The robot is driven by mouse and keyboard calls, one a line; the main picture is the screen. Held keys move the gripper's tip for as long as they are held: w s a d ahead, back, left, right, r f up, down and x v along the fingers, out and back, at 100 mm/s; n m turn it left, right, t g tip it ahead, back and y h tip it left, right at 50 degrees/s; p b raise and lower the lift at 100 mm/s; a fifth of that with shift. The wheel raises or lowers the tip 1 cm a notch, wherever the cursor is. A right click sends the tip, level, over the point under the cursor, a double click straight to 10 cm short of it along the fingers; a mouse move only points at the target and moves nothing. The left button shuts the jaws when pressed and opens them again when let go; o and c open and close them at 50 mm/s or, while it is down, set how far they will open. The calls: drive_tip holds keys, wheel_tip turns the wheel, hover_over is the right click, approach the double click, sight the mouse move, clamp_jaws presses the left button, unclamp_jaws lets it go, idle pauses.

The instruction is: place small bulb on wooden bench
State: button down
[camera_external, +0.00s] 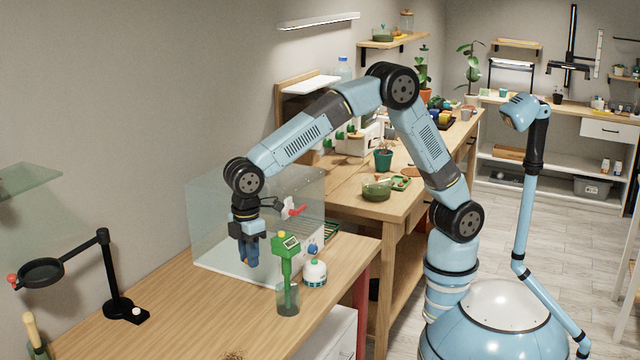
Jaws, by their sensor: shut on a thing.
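My gripper (250,255) points down over the near wooden bench (180,305), in front of the clear box. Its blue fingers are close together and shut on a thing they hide. I cannot make out the small bulb between them. The bench top is light wood. I cannot tell the exact gap between the fingertips and the bench.
The clear box (215,225) stands behind my gripper. Right of it are a green meter in a glass (287,295) and a white round bottle (315,274). The magnifier stand (112,280) is at left. The bench's middle front is mostly clear.

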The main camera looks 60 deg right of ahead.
drive_tip(key=shift+f, duration=0.6)
drive_tip(key=shift+w+a+f, duration=0.15)
drive_tip(key=shift+w+f, duration=0.05)
drive_tip(key=shift+f, duration=0.05)
drive_tip(key=w+a+f, duration=0.4)
drive_tip(key=w+a, duration=0.2)
hover_over(202, 319)
drive_tip(key=f, duration=0.4)
drive_tip(key=shift+s+d+f, duration=0.2)
drive_tip(key=shift+s+d, duration=0.15)
drive_tip(key=shift+d, duration=0.05)
drive_tip(key=shift+w+a+f, duration=0.4)
drive_tip(key=shift+w+f, duration=0.1)
drive_tip(key=shift+f, duration=1.7)
drive_tip(key=shift+f, duration=0.1)
drive_tip(key=c, duration=0.9)
unclamp_jaws()
drive_tip(key=shift+c, duration=0.2)
